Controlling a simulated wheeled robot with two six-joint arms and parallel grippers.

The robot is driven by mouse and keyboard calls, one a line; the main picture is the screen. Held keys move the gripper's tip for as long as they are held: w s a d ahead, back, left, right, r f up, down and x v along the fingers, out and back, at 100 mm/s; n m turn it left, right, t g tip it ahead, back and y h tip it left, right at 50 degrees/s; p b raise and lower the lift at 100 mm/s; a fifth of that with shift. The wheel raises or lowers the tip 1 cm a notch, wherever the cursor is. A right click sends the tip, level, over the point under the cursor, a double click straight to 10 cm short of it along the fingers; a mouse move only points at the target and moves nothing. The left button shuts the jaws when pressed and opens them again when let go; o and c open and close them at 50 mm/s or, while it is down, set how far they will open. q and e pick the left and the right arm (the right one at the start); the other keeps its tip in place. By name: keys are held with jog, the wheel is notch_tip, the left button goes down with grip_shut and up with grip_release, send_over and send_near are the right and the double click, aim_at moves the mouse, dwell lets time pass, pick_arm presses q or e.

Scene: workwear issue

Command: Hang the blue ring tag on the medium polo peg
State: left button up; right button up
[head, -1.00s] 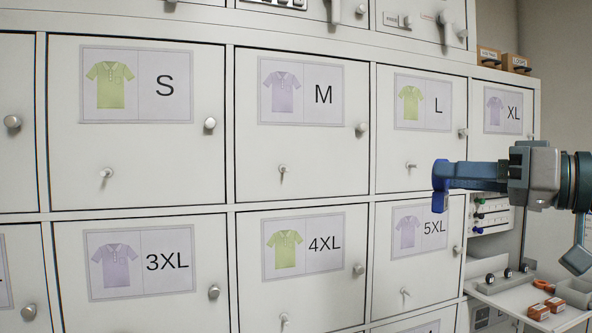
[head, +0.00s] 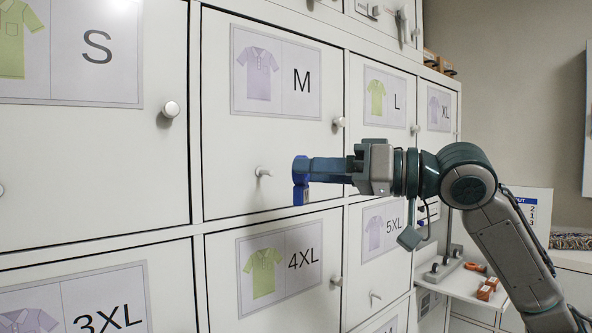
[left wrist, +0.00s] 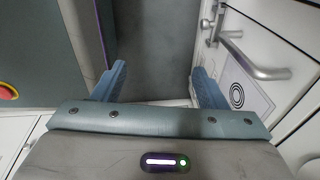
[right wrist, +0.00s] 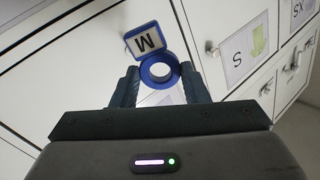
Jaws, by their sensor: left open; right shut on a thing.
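The blue ring tag (head: 301,195) is held by my right gripper (head: 306,169), which is shut on it. In the right wrist view the tag's ring (right wrist: 144,71) sits between the fingertips, its hole open, with a plate lettered M (right wrist: 146,41) beyond it. The medium polo peg (head: 262,171) sticks out low on the door marked M with a lilac polo (head: 258,75). In the head view the tag is a little right of the peg and apart from it. I cannot pick out the peg in the right wrist view. My left gripper (left wrist: 160,82) is open and empty.
Neighbouring doors carry S, L, XL, 3XL, 4XL and 5XL cards; the 4XL card (head: 279,258) is below. A round knob (head: 340,122) is on the M door's right edge. A shelf (head: 455,281) with orange boxes (head: 487,289) is at lower right. A door lever (left wrist: 258,64) shows in the left wrist view.

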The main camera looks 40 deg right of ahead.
aim_at(270, 174)
pick_arm(q)
jog(key=s+d+p, duration=0.1)
jog(key=s+d, duration=0.2)
jog(key=s, duration=0.1)
pick_arm(e)
jog(key=w, duration=0.1)
jog(key=w+p, duration=0.1)
jog(key=w, duration=0.1)
jog(key=shift+w+a+f, duration=0.1)
jog(key=shift+w+a, duration=0.15)
jog(key=shift+w, duration=0.15)
jog(key=shift+w+f+p, duration=0.1)
jog(key=shift+w+p, duration=0.75)
jog(key=shift+w, duration=0.15)
jog(key=shift+w+p, duration=0.15)
jog(key=shift+p, duration=0.2)
jog(key=shift+c, duration=0.4)
jog(key=shift+w+a+f+p, duration=0.1)
jog(key=shift+w+p, duration=0.15)
jog(key=shift+w, duration=0.35)
jog(key=shift+w+a+f+p, duration=0.1)
jog(key=shift+w+p, duration=0.15)
jog(key=shift+w, duration=0.5)
pick_arm(q)
notch_tip(270, 174, up, 6)
jog(key=w+a, duration=0.2)
jog(key=shift+w+p, duration=0.3)
pick_arm(e)
jog(key=shift+f, duration=0.1)
